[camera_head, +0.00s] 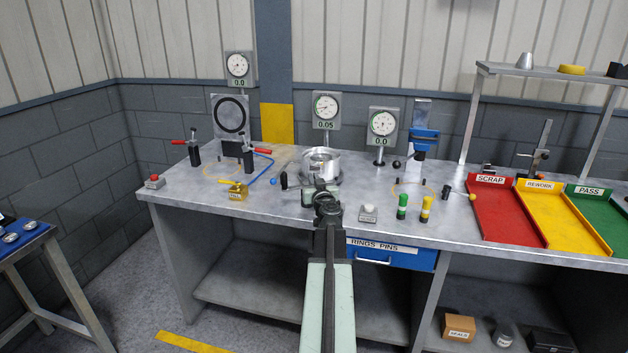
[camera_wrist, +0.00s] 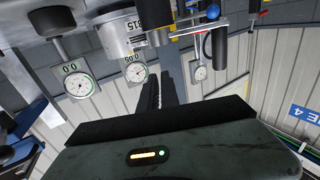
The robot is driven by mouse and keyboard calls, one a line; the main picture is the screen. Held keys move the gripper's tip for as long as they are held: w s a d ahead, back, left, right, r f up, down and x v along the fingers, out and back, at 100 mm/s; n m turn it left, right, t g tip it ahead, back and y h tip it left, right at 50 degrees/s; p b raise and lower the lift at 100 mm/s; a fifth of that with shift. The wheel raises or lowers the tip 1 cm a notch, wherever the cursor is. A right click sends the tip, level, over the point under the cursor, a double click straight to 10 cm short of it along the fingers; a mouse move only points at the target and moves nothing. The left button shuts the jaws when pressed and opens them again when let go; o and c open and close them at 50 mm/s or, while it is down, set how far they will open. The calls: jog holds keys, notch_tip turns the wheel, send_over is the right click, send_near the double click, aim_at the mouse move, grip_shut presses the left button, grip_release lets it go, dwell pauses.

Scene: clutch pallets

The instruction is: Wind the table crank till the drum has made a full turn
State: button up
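The silver drum (camera_head: 321,163) stands on the bench under the middle dial. It also shows at the top of the wrist view (camera_wrist: 118,38), marked with a label ending in 15. A small black upright knob (camera_head: 284,180) stands just left of the drum, and a black handle (camera_wrist: 219,45) hangs in the wrist view. I cannot tell for certain which of these belongs to the crank. My gripper (camera_head: 320,182) is in front of the drum. In the wrist view its dark fingers (camera_wrist: 158,82) are together, with nothing seen between them. My arm hides part of the drum's front.
Dials (camera_head: 326,106) stand behind the drum; the middle one reads 0.05. A fixture with red-handled clamps (camera_head: 231,120) is at left. Green and yellow pegs (camera_head: 402,206), a grey button box (camera_head: 368,213) and the red scrap tray (camera_head: 497,215) lie to the right.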

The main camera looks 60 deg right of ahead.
jog(key=o, duration=0.6)
jog(key=v, duration=0.7)
jog(key=shift+s+a, duration=0.3)
